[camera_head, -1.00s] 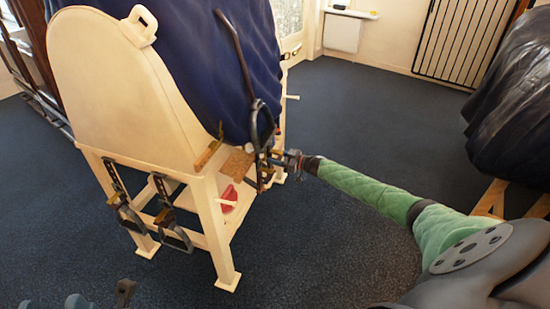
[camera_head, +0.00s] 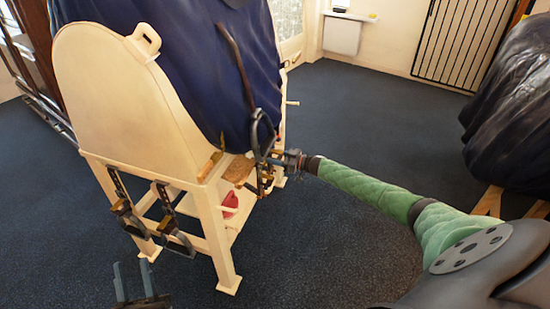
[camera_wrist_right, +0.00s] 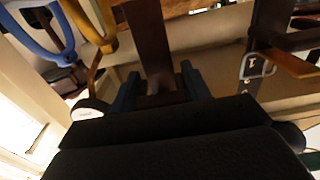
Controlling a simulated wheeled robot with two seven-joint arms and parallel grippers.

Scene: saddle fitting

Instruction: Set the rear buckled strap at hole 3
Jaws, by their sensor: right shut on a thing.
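A brown strap (camera_head: 236,55) runs down over the blue cover to a dark loop (camera_head: 262,130) at the stand's right side. My right gripper (camera_head: 277,160) is beside the loop. In the right wrist view its fingers are closed on a brown strap (camera_wrist_right: 150,45), which hangs down between them. A strap with a metal buckle (camera_wrist_right: 257,66) shows to the right of the fingers there, apart from them. Which strap is the rear one, and its holes, I cannot make out. My left gripper (camera_head: 133,272) is empty at the bottom left, its two fingers apart.
A cream stand (camera_head: 120,85) carries the blue cover (camera_head: 190,60). Two dark straps with stirrup-like loops (camera_head: 125,207) hang from its near end. A red object (camera_head: 230,202) lies on its lower shelf.

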